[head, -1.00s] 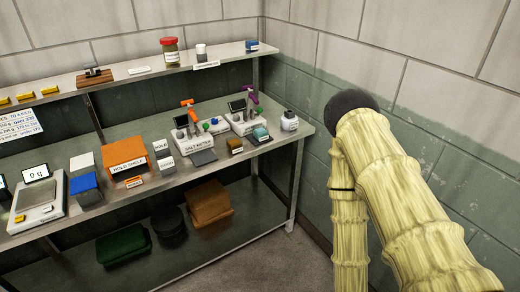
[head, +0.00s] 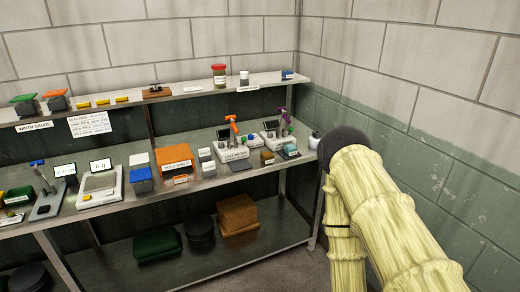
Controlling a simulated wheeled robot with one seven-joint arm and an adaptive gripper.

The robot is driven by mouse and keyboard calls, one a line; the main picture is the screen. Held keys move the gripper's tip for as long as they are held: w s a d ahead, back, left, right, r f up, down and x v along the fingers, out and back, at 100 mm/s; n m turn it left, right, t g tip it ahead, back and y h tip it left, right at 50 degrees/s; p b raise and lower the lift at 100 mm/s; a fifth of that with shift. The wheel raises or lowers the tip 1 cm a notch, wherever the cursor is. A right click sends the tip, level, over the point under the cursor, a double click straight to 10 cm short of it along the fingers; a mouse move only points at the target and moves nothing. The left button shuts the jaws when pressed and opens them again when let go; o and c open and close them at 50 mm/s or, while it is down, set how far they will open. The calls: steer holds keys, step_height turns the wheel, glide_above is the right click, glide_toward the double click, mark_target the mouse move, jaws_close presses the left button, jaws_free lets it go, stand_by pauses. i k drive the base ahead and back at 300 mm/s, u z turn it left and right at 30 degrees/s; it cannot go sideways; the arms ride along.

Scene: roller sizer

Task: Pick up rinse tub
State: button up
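I cannot tell for sure which object is the rinse tub, as the small labels are not readable. A small white round container (head: 314,140) with a dark top stands at the right end of the middle shelf and may be it. A small white pot with a dark lid (head: 244,78) stands on the upper shelf, beside a jar with a red lid (head: 219,76). My arm rises at the right of the head view, in a pale yellow sleeve with a dark rounded joint. My gripper is not in view.
The metal bench (head: 225,180) carries a scale (head: 100,187), an orange box (head: 174,159), a blue-topped box (head: 142,178) and two white meters (head: 231,150). Green, black and brown items lie on the lower shelf (head: 205,266). Walls close the back and right.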

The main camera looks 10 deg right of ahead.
mark_target(290, 149)
steer(key=u, duration=0.9)
steer(key=i, duration=1.25)
steer(key=z, duration=0.05)
